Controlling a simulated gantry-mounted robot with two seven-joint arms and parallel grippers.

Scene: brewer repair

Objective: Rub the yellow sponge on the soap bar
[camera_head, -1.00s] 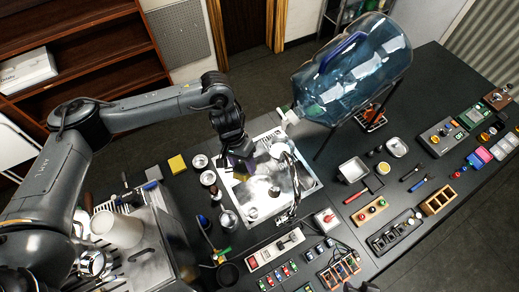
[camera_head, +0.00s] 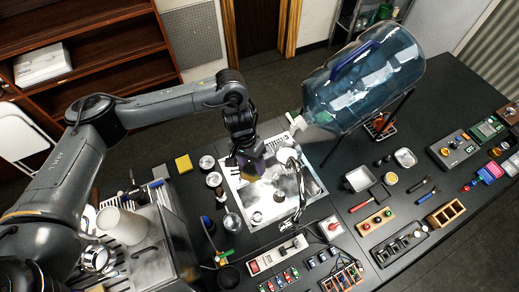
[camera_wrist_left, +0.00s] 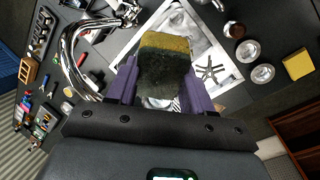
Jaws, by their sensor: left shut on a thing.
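My left gripper (camera_head: 246,162) hangs over the back left part of the steel sink (camera_head: 234,190), its purple fingers pointing down. In the left wrist view it is shut on the yellow sponge (camera_wrist_left: 164,42), which has a yellow layer and a dark green-black layer. The sponge sticks out beyond the fingertips above the sink. I cannot tell whether it touches anything below. I cannot make out the soap bar for certain. A separate yellow block (camera_head: 183,163) lies on the counter left of the sink and also shows in the left wrist view (camera_wrist_left: 298,63). My right gripper is not visible.
A curved steel faucet (camera_head: 298,178) stands at the sink's right side. A large blue water bottle (camera_head: 365,80) leans on a stand behind it. Several metal cups (camera_head: 208,162) line the sink's left side. A coffee machine (camera_head: 150,245) stands front left. Tools and trays crowd the right counter.

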